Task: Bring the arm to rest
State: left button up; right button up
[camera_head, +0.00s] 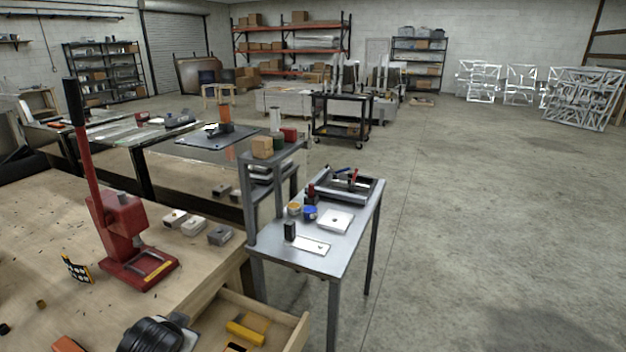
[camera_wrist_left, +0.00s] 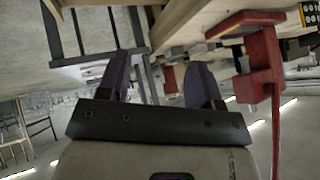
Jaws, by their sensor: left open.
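My left gripper (camera_wrist_left: 160,64) shows in the left wrist view, its two dark fingers spread apart. It is open, with nothing held between the fingers. That view is turned upside down, with the bench edge at the top and the room below. A red arbor press (camera_wrist_left: 262,72) stands to the right of the fingers, apart from them. In the head view I cannot clearly make out either gripper. My right gripper is in neither view.
The wooden bench (camera_head: 45,210) bears the red press (camera_head: 125,235), grey blocks (camera_head: 192,226) and an open drawer (camera_head: 293,333) with a yellow item. A metal table (camera_head: 345,235) with small parts stands to its right. The floor (camera_head: 480,220) at right is clear.

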pick_arm(q)
jog(key=s+d+f+t+h, duration=0.1)
jog(key=s+d, duration=0.2)
jog(key=s, duration=0.5)
jog(key=s+d+f+t, duration=0.1)
jog(key=s+d+f, duration=0.15)
jog(key=s, duration=0.45)
jog(key=s+d+f+n+g+h, duration=0.1)
jog(key=s+f+g, duration=0.2)
jog(key=s+f, duration=0.7)
jog(key=s+d+f+g, duration=0.1)
jog(key=s+f+g, duration=0.35)
jog(key=s, duration=0.85)
jog(key=w+p+v, duration=0.2)
jog(key=p+v, duration=0.9)
jog(key=p, duration=0.1)
jog(key=w+r+p+v, duration=0.1)
jog(key=w+p+v, duration=0.2)
jog(key=p+v, duration=0.9)
jog(key=w+r+p+v, duration=0.1)
jog(key=w+p+v, duration=0.2)
jog(key=p+v, duration=0.8)
jog(key=shift+s+r+t+p, duration=0.3)
jog(key=shift+t+p, duration=0.15)
jog(key=shift+p, duration=0.35)
